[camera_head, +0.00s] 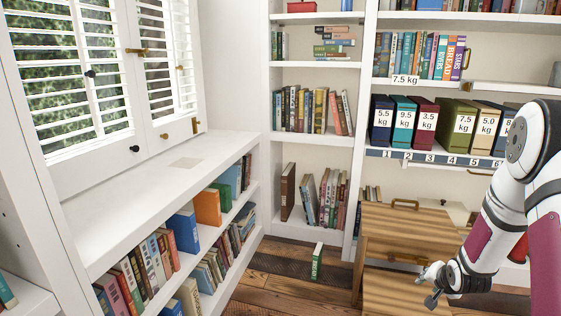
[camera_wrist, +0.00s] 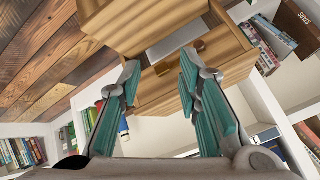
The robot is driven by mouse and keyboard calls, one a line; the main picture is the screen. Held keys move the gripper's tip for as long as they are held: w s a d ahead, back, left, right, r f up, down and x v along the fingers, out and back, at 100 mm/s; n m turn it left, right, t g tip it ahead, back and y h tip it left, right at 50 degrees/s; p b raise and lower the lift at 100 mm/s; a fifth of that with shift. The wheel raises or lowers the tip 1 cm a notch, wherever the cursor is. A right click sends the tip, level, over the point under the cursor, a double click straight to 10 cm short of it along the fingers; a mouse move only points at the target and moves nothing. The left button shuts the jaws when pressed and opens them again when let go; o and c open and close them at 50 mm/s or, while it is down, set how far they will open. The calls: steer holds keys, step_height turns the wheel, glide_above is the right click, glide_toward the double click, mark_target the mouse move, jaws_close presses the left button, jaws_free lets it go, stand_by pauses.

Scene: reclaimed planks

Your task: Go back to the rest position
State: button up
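My gripper (camera_head: 432,284) is at the lower right of the head view, at the end of my white and maroon arm. It hangs in front of a small wooden drawer cabinet (camera_head: 405,222). In the wrist view my gripper (camera_wrist: 158,68) shows two teal-padded fingers spread apart with nothing between them. The wooden cabinet (camera_wrist: 170,22) lies beyond the fingertips; whether they touch it I cannot tell.
A shelf of binders with weight labels, one a maroon binder (camera_head: 423,123), stands behind my arm. A low white bookcase (camera_head: 150,195) runs along the window at left. A green book (camera_head: 316,262) stands on the plank floor (camera_head: 270,290), which is otherwise open there.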

steer(key=s+a+r+n+g, duration=0.2)
steer(key=s+a+r, duration=0.5)
steer(key=r, duration=0.4)
steer(key=s+a+r+n+g, duration=0.2)
steer(key=s+a+r, duration=0.5)
steer(key=r, duration=0.4)
steer(key=s+a+r+n+g+y, duration=0.15)
steer(key=s+a, duration=0.25)
steer(key=s, duration=0.6)
steer(key=s+a+r+n+g, duration=0.1)
steer(key=s+a+r+n, duration=0.15)
steer(key=s, duration=0.75)
steer(key=s+a+r+n+g+y, duration=0.1)
steer(key=s+a+r, duration=0.25)
steer(key=s, duration=0.65)
step_height(320, 180, up, 35)
steer(key=t+p, duration=0.4)
steer(key=p, duration=3)
steer(key=shift+r+n+p, duration=0.2)
steer(key=shift+n+p, duration=0.15)
steer(key=shift+n, duration=0.05)
